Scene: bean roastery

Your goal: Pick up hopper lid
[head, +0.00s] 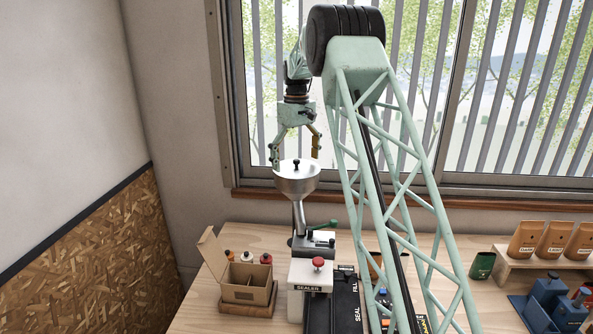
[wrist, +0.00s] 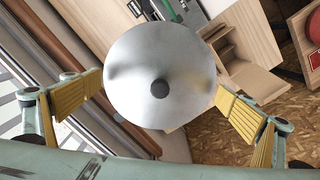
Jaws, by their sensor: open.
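The hopper lid (head: 291,168) is a round silvery metal disc with a small black knob (head: 296,166), and it sits on top of the metal hopper funnel (head: 297,187). In the wrist view the lid (wrist: 185,75) fills the middle, with its dark knob (wrist: 160,88) near the centre. My gripper (head: 295,158) points down over the lid, fingers spread to either side of it. The yellow finger pads also show in the wrist view (wrist: 163,108), well apart with nothing between them touching. The funnel is hidden behind the lid in the wrist view.
Below the hopper stands the white sealer (head: 309,275) with a red knob. An open cardboard box (head: 247,283) is at its left. Pouches (head: 553,238) stand on a wooden shelf at the right. The window (head: 500,90) is close behind my arm.

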